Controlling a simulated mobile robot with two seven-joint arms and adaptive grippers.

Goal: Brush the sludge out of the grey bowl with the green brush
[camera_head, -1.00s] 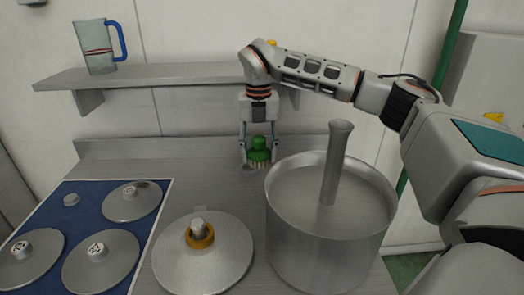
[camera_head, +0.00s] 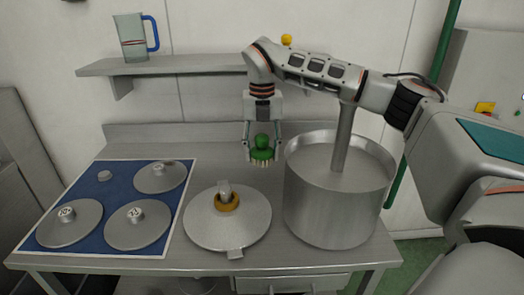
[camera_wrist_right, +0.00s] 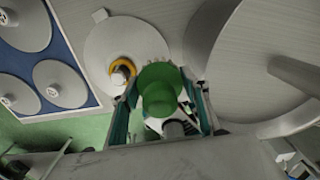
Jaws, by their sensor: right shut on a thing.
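The grey bowl (camera_head: 335,215) is a deep round metal vessel on the right of the worktop, with a metal column (camera_head: 343,140) rising from inside it. It also shows at the right of the right wrist view (camera_wrist_right: 225,80). No sludge can be made out in it. My right gripper (camera_head: 263,155) is shut on the green brush (camera_head: 262,154), bristles down, just left of the bowl's rim and outside it. The brush also shows in the right wrist view (camera_wrist_right: 160,88). My left gripper is not in view.
A metal disc (camera_head: 205,235) with a yellow ring (camera_head: 227,202) lies left of the bowl. A blue mat (camera_head: 112,188) holds several marked discs. A jug (camera_head: 131,38) with a blue handle stands on the wall shelf (camera_head: 190,68). Bare worktop lies behind the disc.

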